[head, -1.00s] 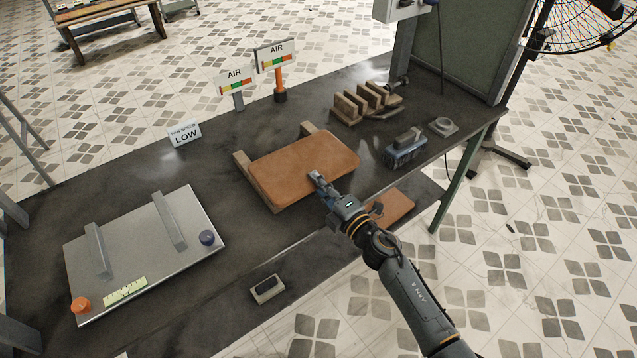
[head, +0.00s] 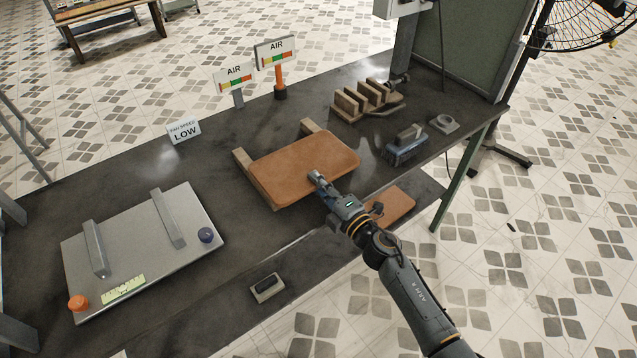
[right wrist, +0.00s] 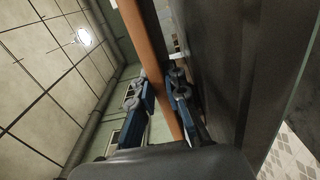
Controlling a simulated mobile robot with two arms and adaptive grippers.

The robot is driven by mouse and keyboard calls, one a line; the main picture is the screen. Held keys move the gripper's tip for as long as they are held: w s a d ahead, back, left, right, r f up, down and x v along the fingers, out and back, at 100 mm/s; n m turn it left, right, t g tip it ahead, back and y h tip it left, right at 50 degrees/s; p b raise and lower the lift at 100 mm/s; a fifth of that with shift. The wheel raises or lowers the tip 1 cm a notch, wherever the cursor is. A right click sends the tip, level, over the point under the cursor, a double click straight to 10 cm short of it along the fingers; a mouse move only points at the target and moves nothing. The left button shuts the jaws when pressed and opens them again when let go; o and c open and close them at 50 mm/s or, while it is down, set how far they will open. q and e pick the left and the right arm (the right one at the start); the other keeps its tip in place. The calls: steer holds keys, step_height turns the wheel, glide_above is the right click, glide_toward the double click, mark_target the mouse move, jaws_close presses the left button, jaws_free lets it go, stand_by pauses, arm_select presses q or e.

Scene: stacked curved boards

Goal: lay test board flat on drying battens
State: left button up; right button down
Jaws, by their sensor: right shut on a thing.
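The test board, a flat orange-brown board with rounded corners (head: 300,163), lies across two pale wooden battens. Batten ends show at its left (head: 242,163) and behind it (head: 310,127); the rest is hidden beneath it. My right gripper (head: 316,178) is shut on the board's near edge. In the right wrist view, the board (right wrist: 152,50) runs edge-on between the two blue-grey fingers (right wrist: 163,98). The board looks about level, but I cannot tell whether it touches both battens. My left gripper is not in view.
A grey metal plate device (head: 140,255) with two bars stands at left. A slotted wooden rack (head: 365,100), a blue-grey tool (head: 405,145) and two AIR signs stand behind and to the right. Another brown board (head: 392,205) lies lower, beside my arm. A small block (head: 267,288) sits in front.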

steer(key=c, duration=1.4)
jaws_free()
steer(key=shift+c, duration=0.2)
steer(key=shift+f, duration=0.2)
steer(key=shift+s, duration=0.1)
steer(key=shift+p+v, duration=0.5)
steer(key=shift+v, duration=2.45)
steer(key=o, duration=0.6)
